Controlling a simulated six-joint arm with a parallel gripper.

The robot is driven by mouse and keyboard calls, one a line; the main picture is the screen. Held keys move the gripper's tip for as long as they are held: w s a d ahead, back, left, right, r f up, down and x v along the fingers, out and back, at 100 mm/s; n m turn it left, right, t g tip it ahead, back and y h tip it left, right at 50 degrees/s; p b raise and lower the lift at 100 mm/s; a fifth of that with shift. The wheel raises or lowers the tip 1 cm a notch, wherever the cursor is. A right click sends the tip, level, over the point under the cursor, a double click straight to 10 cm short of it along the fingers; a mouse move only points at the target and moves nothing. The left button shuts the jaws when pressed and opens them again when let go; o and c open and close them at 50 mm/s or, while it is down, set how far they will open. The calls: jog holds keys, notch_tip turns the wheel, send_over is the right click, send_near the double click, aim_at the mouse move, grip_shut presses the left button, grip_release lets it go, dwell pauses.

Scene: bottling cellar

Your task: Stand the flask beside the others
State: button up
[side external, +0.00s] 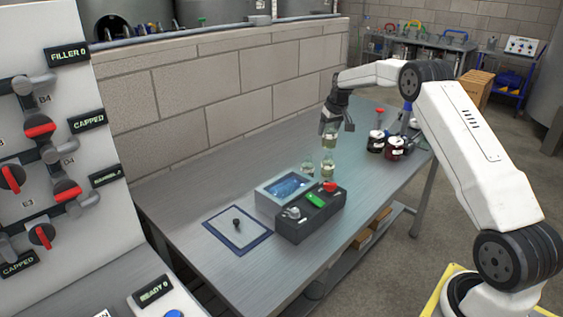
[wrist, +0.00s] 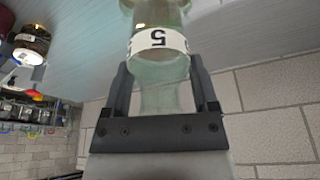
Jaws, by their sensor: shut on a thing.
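My gripper (side external: 336,125) is shut on a clear glass flask (side external: 329,141), which hangs upright below the jaws, above the table. In the wrist view, the jaws (wrist: 160,72) are on both sides of this flask (wrist: 160,95), which has a white band marked 5. Two other small glass flasks with pale contents stand on the table: one on the left (side external: 308,169) and one on the right (side external: 327,170). The held flask appears directly above the right one; I cannot tell the gap between them.
A grey control box (side external: 311,212) with red and green buttons and a blue-screened device (side external: 284,188) stand in front of the flasks. Dark jars (side external: 394,149) stand to the right. A block wall (side external: 230,90) runs behind the table (side external: 190,190). The table's left part is mostly clear.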

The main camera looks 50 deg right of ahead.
jog(key=f, duration=1.1)
jog(key=shift+a+f, duration=0.1)
jog(key=shift+a, duration=0.1)
jog(key=shift+f, duration=0.1)
jog(key=shift+f, duration=1.9)
jog(key=shift+f, duration=0.75)
dwell(1.1)
jog(key=o, duration=1.3)
jog(key=shift+r, duration=3)
